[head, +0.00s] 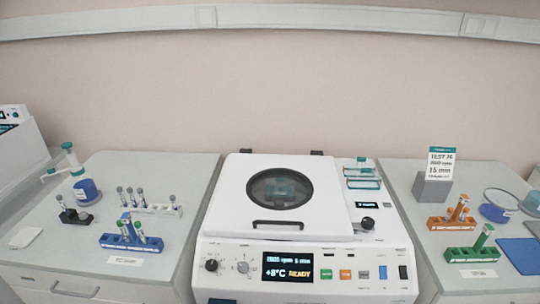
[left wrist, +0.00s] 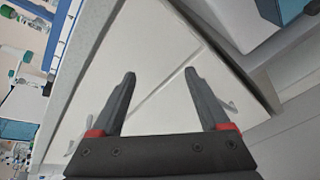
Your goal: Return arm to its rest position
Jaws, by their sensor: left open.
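My left gripper (left wrist: 160,85) shows in the left wrist view, open, with nothing between its two dark fingers. Behind the fingers are the pale cabinet front (left wrist: 150,60) and a gap line between its panels. Neither of my arms shows in the head view, and my right gripper is in no view. The centrifuge (head: 300,225) stands in the middle with its lid (head: 275,192) down. Its display (head: 287,267) reads READY and +8°C.
A blue tube rack (head: 131,243), a white rack (head: 157,209) and a small black holder (head: 75,216) stand on the left bench. An orange rack (head: 452,223) and a green rack (head: 478,253) stand on the right bench near a sign (head: 440,163).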

